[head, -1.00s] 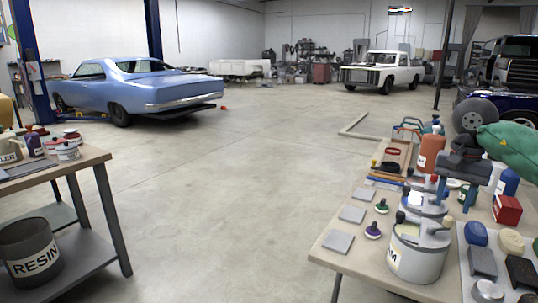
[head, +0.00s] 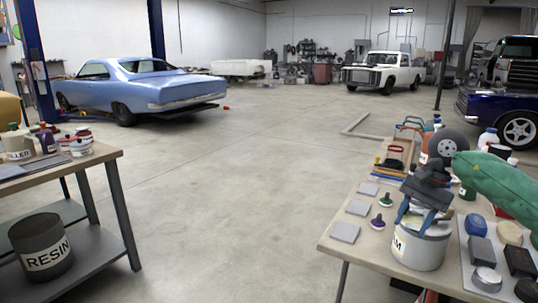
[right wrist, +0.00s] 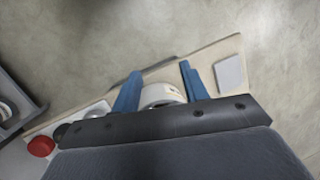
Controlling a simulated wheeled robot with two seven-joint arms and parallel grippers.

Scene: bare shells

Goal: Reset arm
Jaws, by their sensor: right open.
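My right gripper (head: 415,220) is open, with its two blue fingers pointing down over the large white pot (head: 420,250) on the right workbench (head: 335,257). My green-sleeved right arm (head: 500,185) comes in from the right and hides part of the bench. My left gripper is not in view.
Grey square pads (head: 345,232) and purple-topped knobs (head: 377,224) lie left of the pot. Dark blocks (head: 481,251) lie to its right. A left workbench (head: 100,155) holds cans, with a RESIN bucket (head: 42,248) on its shelf. Open floor (head: 235,200) separates the benches.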

